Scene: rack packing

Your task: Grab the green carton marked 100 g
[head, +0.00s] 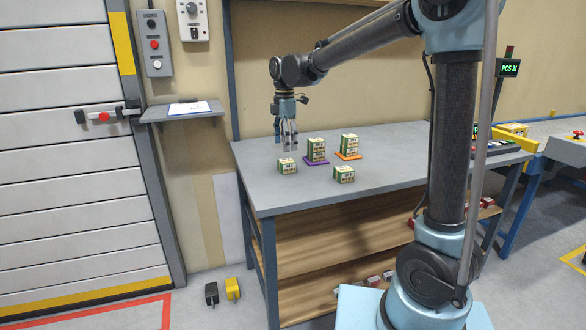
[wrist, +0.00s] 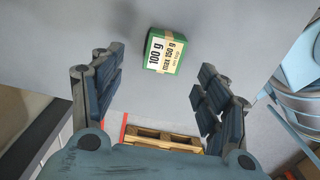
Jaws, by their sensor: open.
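In the head view my gripper (head: 290,148) points down above the table's left part, just above a small green carton (head: 287,167), apparently the same one. Another single green carton (head: 344,175) stands to the right near the front. Carton labels are too small to read in the head view.
A wall shelf (head: 185,112) is at left.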

